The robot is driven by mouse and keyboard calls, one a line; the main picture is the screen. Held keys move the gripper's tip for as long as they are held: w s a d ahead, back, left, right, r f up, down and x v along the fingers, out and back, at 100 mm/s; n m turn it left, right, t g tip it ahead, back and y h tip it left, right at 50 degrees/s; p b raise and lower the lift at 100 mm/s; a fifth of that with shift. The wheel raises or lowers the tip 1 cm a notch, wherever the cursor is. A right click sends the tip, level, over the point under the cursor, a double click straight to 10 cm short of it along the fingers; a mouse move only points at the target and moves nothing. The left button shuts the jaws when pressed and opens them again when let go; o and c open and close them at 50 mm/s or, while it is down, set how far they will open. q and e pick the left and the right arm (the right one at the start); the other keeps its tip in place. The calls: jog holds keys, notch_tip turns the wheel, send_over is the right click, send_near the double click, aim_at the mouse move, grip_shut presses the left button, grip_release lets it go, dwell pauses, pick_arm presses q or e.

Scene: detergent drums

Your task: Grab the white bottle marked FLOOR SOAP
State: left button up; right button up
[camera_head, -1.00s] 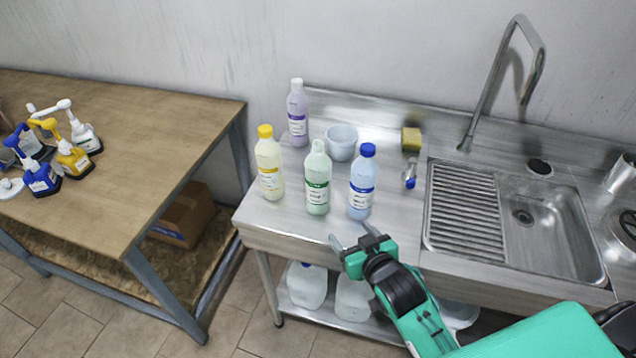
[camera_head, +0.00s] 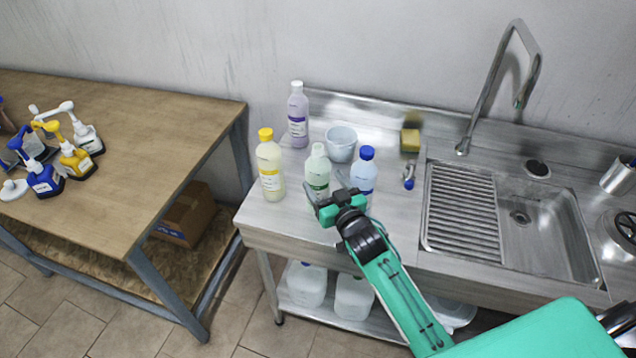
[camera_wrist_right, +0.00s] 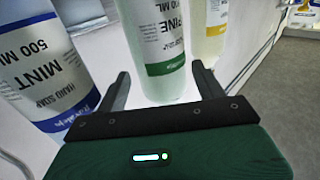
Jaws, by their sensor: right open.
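I cannot read FLOOR SOAP on any bottle. A pale whitish-green bottle with a green label (camera_head: 318,165) stands upright on the steel counter; in the right wrist view this bottle (camera_wrist_right: 155,45) shows an inverted label ending "INE". My right gripper (camera_head: 326,188) is open and empty, just in front of it. In the wrist view the fingers (camera_wrist_right: 163,88) point towards its lower part, apparently one to each side; contact is unclear. A pale blue bottle (camera_head: 366,158) stands to its right, marked MINT, HAND SOAP in the wrist view (camera_wrist_right: 38,60). My left gripper is out of view.
A yellow bottle (camera_head: 269,160) stands left of the green-labelled one, a purple bottle (camera_head: 298,108) behind. A white tub (camera_head: 341,146), a sponge (camera_head: 410,140) and a sink (camera_head: 550,228) are also on the counter. Spray bottles (camera_head: 75,158) stand on the wooden table (camera_head: 150,130).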

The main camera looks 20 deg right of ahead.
jog(key=shift+w+r, duration=0.1)
jog(key=shift+w, duration=0.35)
jog(key=shift+w+a+p, duration=0.25)
jog(key=shift+w+p, duration=0.3)
jog(key=shift+w, duration=0.6)
jog(key=shift+w+a+p, duration=0.2)
jog(key=shift+w+p, duration=0.35)
jog(key=shift+w, duration=0.6)
jog(key=shift+c, duration=0.2)
jog(key=c, duration=0.7)
